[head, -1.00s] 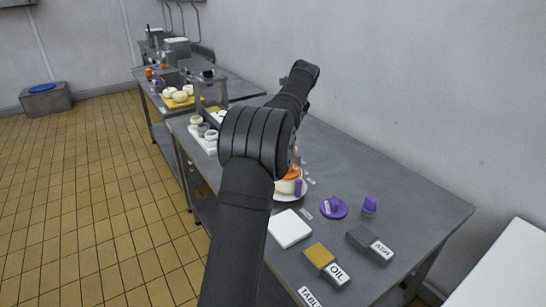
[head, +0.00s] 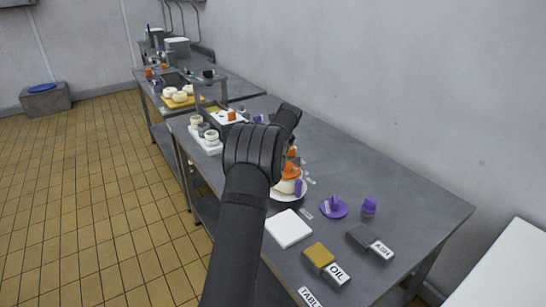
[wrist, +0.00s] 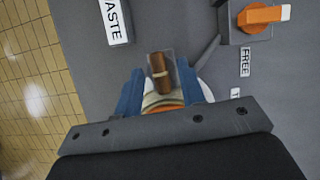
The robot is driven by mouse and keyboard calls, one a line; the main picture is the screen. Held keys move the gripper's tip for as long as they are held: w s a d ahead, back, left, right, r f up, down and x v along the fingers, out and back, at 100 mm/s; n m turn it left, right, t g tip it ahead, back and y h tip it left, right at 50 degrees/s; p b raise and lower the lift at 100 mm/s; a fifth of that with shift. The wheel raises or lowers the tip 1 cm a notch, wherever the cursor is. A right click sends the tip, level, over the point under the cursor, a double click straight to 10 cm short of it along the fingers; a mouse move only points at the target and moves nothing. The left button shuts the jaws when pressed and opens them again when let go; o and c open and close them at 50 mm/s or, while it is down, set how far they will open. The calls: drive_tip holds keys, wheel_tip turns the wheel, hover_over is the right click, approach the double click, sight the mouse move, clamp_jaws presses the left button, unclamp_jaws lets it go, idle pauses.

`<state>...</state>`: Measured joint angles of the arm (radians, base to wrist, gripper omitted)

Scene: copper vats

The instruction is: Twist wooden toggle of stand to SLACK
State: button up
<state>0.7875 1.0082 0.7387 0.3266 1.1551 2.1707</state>
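In the wrist view, a brown wooden toggle (wrist: 160,82) with a pale band stands on a small grey, see-through-looking plate. My gripper (wrist: 160,70) has its two blue fingers apart, one on each side of the toggle. I see gaps on both sides, and I cannot tell how deep the fingers reach. A cream and orange round part (wrist: 165,107) shows below the toggle, partly covered by my gripper. A FREE label (wrist: 245,62) lies to the right; I cannot read a SLACK label. In the head view my arm hides the gripper and the toggle.
An orange lever with a white tip (wrist: 264,15) is at the wrist view's upper right. A label ending in ASTE (wrist: 114,20) is at upper left. On the bench (head: 420,207) are a white board (head: 288,228), a purple knob (head: 334,207) and OIL (head: 337,274) and ASH (head: 381,249) labels.

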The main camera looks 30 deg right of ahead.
clamp_jaws()
drive_tip(key=shift+n, duration=0.3)
drive_tip(key=n+y, duration=0.1)
drive_tip(key=n, duration=0.1)
drive_tip(key=n+y, duration=0.1)
drive_tip(key=n, duration=0.2)
drive_tip(key=shift+w+d+g, duration=0.1)
drive_tip(key=shift+d+g, duration=0.1)
drive_tip(key=shift+g, duration=0.2)
drive_tip(key=n+g+y, duration=0.1)
drive_tip(key=n, duration=0.3)
drive_tip(key=shift+n, duration=0.3)
drive_tip(key=shift+r+n+g, duration=0.1)
drive_tip(key=shift+n+g, duration=0.2)
drive_tip(key=shift+n, duration=0.1)
unclamp_jaws()
drive_tip(key=shift+y, duration=0.3)
